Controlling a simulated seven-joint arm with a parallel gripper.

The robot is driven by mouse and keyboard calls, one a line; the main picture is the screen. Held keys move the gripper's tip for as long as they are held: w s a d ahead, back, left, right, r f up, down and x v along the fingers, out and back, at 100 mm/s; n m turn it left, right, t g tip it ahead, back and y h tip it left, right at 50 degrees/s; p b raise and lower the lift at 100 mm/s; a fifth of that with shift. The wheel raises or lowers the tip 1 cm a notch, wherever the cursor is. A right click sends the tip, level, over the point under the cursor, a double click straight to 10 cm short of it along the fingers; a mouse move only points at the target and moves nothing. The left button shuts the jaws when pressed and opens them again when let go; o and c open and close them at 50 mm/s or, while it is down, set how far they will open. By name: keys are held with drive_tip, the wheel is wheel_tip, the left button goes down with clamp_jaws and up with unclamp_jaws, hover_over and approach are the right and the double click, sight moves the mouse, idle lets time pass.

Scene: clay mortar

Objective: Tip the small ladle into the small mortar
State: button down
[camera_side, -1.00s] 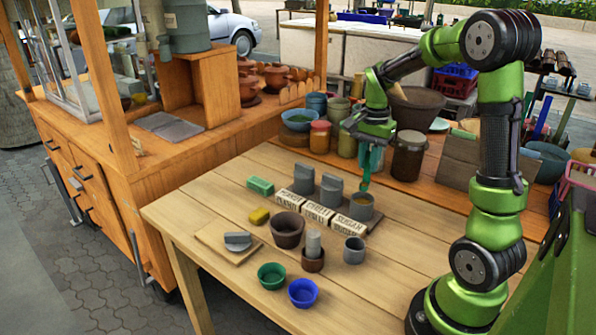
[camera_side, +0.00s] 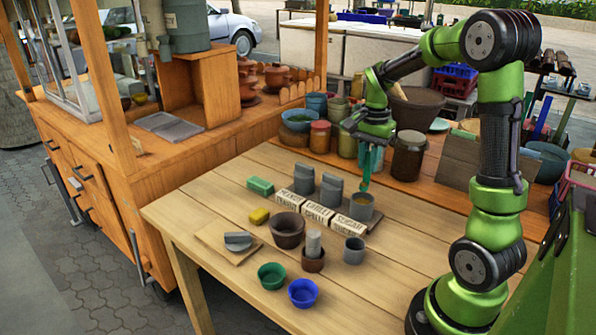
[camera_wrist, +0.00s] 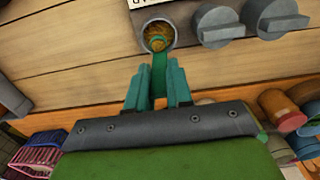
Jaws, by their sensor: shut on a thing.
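My gripper (camera_side: 372,150) is shut on the handle of the small green ladle (camera_side: 366,178), which hangs steeply downward. The ladle's lower end is at the mouth of the grey pot behind the SUGAR label; its bowl is not clearly visible. In the wrist view, my gripper (camera_wrist: 158,88) holds the ladle (camera_wrist: 159,66) between teal fingers, with its far end over or in the grey pot (camera_wrist: 145,48), which holds brownish grains. The small brown mortar (camera_side: 313,264) stands nearer the front with a pale pestle (camera_side: 313,243) upright in it. A larger brown mortar (camera_side: 288,230) stands beside it, to the left.
Two lidded grey pots (camera_side: 304,179) (camera_side: 332,190) stand left of the open one. The table's right front is clear.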

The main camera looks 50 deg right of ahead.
drive_tip(key=w+a+r, duration=0.1)
drive_tip(key=w+a, duration=0.4)
drive_tip(key=a, duration=0.4)
drive_tip(key=w+a, duration=0.6)
drive_tip(key=a, duration=0.3)
drive_tip(key=s+d+f+t+y, duration=0.2)
drive_tip(key=s+f+t+y, duration=0.3)
drive_tip(key=t, duration=0.5)
drive_tip(key=shift+d+f+y, duration=0.3)
drive_tip(key=shift+f+y, duration=0.2)
drive_tip(key=shift+f, duration=0.65)
drive_tip(key=shift+s, duration=0.1)
